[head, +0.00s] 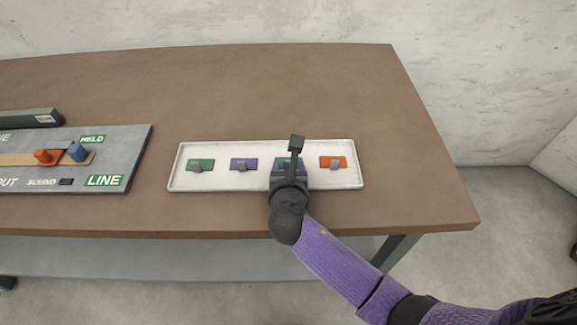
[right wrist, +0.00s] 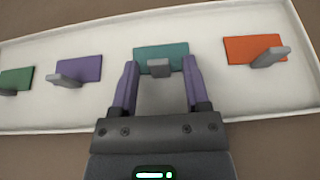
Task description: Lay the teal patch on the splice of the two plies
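The teal patch (right wrist: 178,54) lies in the white tray with a small grey tab (right wrist: 159,67) standing on it. My right gripper (right wrist: 160,80) is open, with its two fingers at either side of the tab and nothing held between them. In the head view the right gripper (head: 293,145) is over the tray and hides most of the teal patch (head: 283,161). The plies appear as a tan strip (head: 18,160) on the grey panel at the left, with a red piece (head: 43,157) and a blue piece (head: 78,152) on it. The splice is not clearly visible. My left gripper is not in view.
The white tray (head: 222,183) also holds green (head: 201,163), purple (head: 243,163) and orange (head: 331,161) patches with grey tabs. The grey panel (head: 135,150) has LINE and HELD labels. A dark bar (head: 30,118) lies behind it. The brown table (head: 250,90) is clear behind the tray.

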